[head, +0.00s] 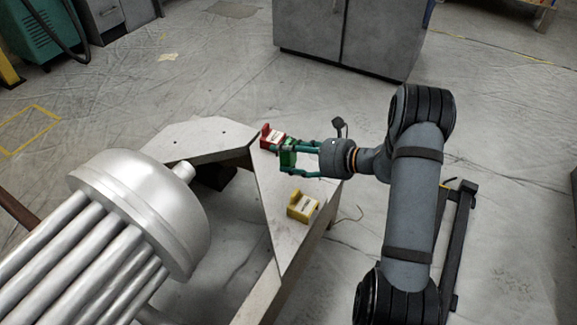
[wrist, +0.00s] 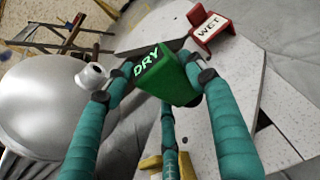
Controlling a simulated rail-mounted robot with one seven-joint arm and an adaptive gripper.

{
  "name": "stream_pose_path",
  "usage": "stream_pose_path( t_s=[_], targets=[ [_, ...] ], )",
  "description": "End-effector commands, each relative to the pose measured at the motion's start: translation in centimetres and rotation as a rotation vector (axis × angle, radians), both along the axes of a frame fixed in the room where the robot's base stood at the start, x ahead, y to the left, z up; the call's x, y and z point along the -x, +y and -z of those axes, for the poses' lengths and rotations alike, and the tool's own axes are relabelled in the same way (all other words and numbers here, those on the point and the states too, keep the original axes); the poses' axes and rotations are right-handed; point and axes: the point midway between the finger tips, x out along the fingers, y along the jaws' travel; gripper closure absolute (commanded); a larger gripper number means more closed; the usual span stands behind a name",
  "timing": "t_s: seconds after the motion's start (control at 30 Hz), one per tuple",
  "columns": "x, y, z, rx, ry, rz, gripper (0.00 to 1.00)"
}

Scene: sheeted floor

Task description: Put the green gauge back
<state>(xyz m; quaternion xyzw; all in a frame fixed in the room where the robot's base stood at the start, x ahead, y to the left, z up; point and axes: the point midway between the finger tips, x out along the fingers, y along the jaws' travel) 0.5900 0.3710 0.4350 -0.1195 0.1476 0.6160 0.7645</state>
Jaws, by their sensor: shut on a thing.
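The green gauge (head: 288,158), a small block, also shows in the wrist view (wrist: 172,82) with the white word DRY on it. My gripper (head: 284,161) is shut on it, with teal fingers on either side. The gauge is tilted in the wrist view and sits over the grey metal plate (head: 275,190); I cannot tell whether it touches the plate. In the head view it is just right of the red block (head: 272,134), which reads WET in the wrist view (wrist: 211,27). Fingers hide part of the green gauge.
A yellow block (head: 303,206) sits on the plate nearer the front; only a bit shows in the wrist view (wrist: 150,163). A large silver tube vessel (head: 150,205) stands left of the plate. Grey cabinets (head: 350,35) stand behind. The plate between the green gauge and yellow block is bare.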

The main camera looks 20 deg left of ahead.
Motion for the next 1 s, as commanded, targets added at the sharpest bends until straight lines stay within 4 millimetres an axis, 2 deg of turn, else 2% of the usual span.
stream_pose_path(
  t_s=[0.2, 0.6, 0.63, 0.93, 1.0],
  targets=[
    [0.0, 0.0, 3.6, 0.000, 0.002, 0.000, 0.76],
    [0.0, 0.0, 3.9, -0.001, 0.000, 0.000, 0.76],
    [0.0, 0.0, 4.0, 0.000, 0.000, 0.000, 0.45],
    [0.0, -0.1, 3.9, 0.000, 0.000, 0.000, 0.27],
    [0.0, -0.1, 3.9, 0.000, 0.000, 0.000, 0.27]
  ],
)
